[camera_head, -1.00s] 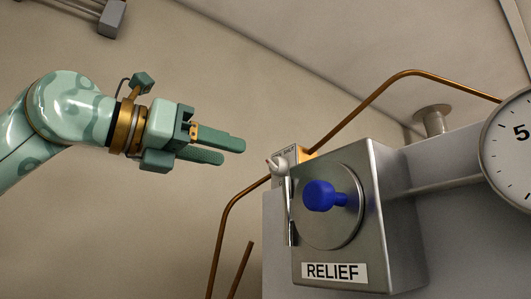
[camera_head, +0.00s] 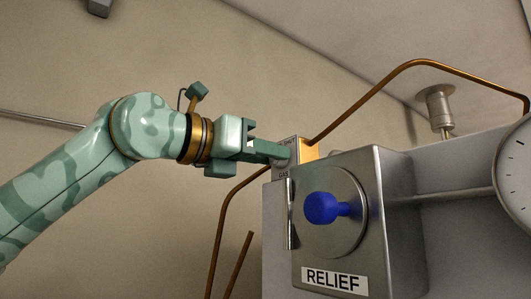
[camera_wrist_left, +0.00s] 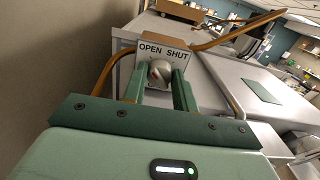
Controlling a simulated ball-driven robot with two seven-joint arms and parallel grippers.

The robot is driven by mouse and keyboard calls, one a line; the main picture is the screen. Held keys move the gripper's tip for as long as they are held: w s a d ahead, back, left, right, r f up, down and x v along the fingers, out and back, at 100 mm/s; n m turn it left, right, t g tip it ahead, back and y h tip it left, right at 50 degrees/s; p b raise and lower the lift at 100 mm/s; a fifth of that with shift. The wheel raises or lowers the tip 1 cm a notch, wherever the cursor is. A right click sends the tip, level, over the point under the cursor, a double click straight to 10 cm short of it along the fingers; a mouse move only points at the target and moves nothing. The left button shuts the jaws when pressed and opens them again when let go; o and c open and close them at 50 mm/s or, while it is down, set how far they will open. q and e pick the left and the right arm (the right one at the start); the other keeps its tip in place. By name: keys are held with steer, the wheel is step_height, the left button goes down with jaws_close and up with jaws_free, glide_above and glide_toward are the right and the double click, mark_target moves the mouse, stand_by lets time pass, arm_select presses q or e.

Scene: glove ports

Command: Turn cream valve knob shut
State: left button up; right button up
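The cream valve knob (camera_wrist_left: 160,74) sits in front of a plate marked OPEN and SHUT (camera_wrist_left: 163,51) in the left wrist view. In the head view, only a little of the knob (camera_head: 283,163) shows, at the left side of the metal box. My left gripper (camera_wrist_left: 160,76) reaches to the knob, with one finger on each side of it. The fingers are apart; I cannot tell whether they touch the knob. The fingertips (camera_head: 281,153) are at the plate in the head view. The knob's pointing direction is unclear. My right gripper is not in view.
A metal box labelled RELIEF (camera_head: 333,280) with a blue knob (camera_head: 322,208) stands just right of my gripper. A copper pipe (camera_head: 365,97) bends above it. A dial gauge (camera_head: 515,175) is at the right edge. Free room lies left of the box.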

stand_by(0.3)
arm_select(q)
steer(key=m+p, duration=0.4)
steer(key=m, duration=1.3)
steer(key=shift+s+f+m, duration=0.1)
steer(key=shift+f+m, duration=0.05)
steer(key=shift+m, duration=0.25)
steer(key=shift+d, duration=0.1)
stand_by(0.3)
steer(key=o, duration=1)
steer(key=shift+c, duration=0.2)
